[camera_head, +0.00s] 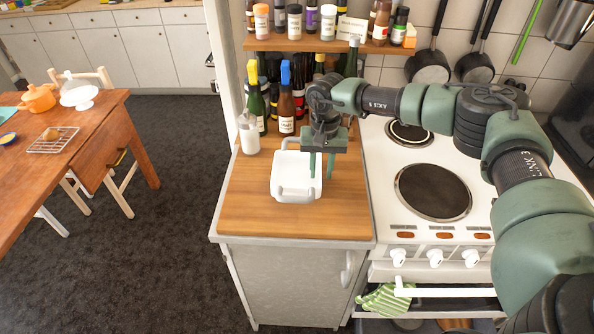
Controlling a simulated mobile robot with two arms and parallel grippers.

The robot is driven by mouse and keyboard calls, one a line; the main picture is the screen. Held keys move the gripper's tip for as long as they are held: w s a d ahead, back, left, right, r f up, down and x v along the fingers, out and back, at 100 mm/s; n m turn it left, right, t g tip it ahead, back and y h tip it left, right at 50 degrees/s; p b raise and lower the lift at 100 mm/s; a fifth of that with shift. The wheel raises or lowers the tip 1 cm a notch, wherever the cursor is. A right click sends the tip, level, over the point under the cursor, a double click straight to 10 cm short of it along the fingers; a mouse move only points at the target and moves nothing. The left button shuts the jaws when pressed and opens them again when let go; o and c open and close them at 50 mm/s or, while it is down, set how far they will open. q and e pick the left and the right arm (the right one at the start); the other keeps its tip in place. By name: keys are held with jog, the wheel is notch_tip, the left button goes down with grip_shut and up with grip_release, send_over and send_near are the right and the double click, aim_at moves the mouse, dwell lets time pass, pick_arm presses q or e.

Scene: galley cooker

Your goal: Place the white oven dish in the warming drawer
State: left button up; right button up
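The white oven dish (284,188) is a small rectangular dish with rounded corners. It rests on the wooden worktop left of the cooker. My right gripper (321,166) points down at the dish's right side. Its two green fingers are apart, one over the dish and one near or just beyond its right rim. I cannot tell whether they touch it. My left gripper is out of view. Low on the cooker front is a dark opening (412,304) behind a pale bar, with things partly visible inside; I cannot tell for sure if it is the warming drawer.
A white jar (248,134) and several bottles (287,108) stand behind the dish, under a spice shelf (330,44). The cooker (380,160) has dark hotplates. A green striped cloth (383,300) hangs at its lower front. The worktop's front (290,222) is clear.

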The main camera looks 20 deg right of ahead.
grip_shut()
jog(key=shift+r, duration=0.1)
dwell(1.2)
